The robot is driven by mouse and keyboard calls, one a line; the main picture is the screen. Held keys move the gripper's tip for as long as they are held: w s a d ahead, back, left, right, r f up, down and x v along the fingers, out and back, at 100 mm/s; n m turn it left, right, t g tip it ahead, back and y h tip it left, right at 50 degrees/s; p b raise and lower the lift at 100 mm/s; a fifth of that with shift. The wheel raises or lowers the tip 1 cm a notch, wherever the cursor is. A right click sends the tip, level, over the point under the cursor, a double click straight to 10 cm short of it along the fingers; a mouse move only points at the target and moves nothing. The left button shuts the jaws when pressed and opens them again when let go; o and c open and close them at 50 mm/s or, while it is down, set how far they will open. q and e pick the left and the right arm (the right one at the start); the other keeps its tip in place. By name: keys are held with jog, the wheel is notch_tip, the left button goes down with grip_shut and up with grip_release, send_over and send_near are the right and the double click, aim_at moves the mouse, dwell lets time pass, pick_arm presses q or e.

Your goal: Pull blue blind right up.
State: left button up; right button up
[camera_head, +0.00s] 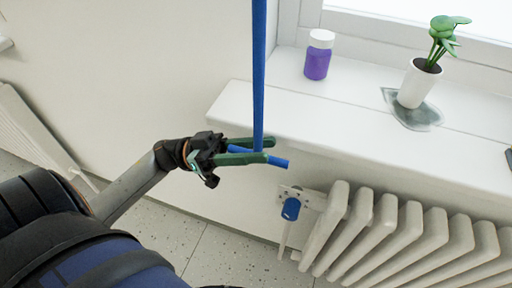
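The blue blind shows only as a narrow blue strip (259,70) that hangs straight down from the top edge. At its lower end is a short blue bar (279,163), lying nearly level. My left gripper (268,150) has its two green fingers on either side of the bar, close together, and looks shut on it. The bar's right end sticks out past the fingertips. The upper part of the blind is out of view. My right gripper is not in view.
A white windowsill (250,105) juts out to the right of the strip. It bears a purple jar (317,62) with a white lid and a potted plant (418,85). A white radiator (395,235) with a blue valve knob (291,208) stands below.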

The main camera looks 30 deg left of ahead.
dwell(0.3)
pick_arm(q)
jog(key=shift+s+a+f, duration=0.1)
jog(key=shift+a+f, duration=0.15)
jog(key=shift+a, duration=0.1)
jog(key=v, duration=1.1)
jog(key=shift+s+a+b, duration=0.15)
jog(key=shift+a+b, duration=0.15)
jog(key=shift+b, duration=0.1)
